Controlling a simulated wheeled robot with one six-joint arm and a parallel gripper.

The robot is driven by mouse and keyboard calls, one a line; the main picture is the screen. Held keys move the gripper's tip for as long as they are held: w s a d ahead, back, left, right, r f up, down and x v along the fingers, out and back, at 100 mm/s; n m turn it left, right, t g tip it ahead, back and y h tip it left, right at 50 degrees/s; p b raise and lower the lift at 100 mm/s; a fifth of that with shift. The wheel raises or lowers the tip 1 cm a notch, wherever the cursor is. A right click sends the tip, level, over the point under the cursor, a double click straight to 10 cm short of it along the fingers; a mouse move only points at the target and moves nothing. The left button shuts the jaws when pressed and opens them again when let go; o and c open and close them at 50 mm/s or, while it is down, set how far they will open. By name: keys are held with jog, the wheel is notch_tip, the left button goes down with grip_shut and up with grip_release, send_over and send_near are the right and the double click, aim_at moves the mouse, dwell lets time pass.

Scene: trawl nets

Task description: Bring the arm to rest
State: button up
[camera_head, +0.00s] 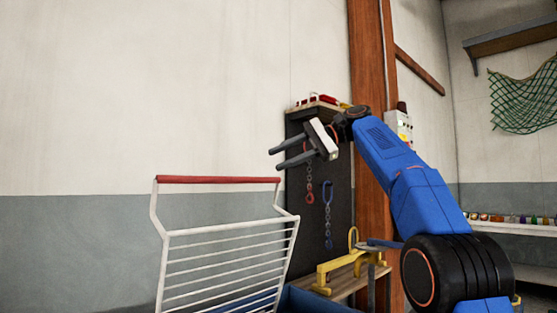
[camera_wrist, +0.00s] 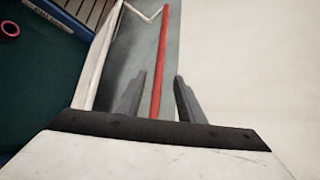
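My gripper (camera_head: 276,158) is raised in front of the pale wall, at the end of my blue arm. Its two dark fingers point left and are apart, with nothing between them. In the wrist view the open fingers (camera_wrist: 160,98) also show, with the red handle bar (camera_wrist: 153,60) of a white wire cart seen beyond the gap. In the head view the red bar (camera_head: 218,180) lies below and left of the fingers, and they look clear of it.
The white wire cart frame (camera_head: 228,262) stands at the lower middle. Behind it are a dark panel with hanging chains (camera_head: 327,215), a wooden shelf with a yellow frame (camera_head: 335,270) and a brown post (camera_head: 370,60). A green net (camera_head: 524,100) hangs at the far right. The upper left is clear.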

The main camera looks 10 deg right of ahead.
dwell(0.4)
jog(key=s+d+f+n+t+h, duration=0.1)
jog(key=s+d+f+h, duration=0.3)
jog(key=s+f, duration=0.9)
jog(key=s+d+f+n+t+h, duration=0.1)
jog(key=s+d+f+n+h, duration=0.2)
jog(key=f, duration=2.2)
jog(key=s+d+f+n+t+h, duration=0.2)
jog(key=s+d+f+h, duration=0.4)
jog(key=s+d+f, duration=0.6)
jog(key=s+f, duration=0.7)
jog(key=s, duration=0.5)
jog(key=shift+s+f, duration=0.15)
jog(key=shift+s, duration=0.15)
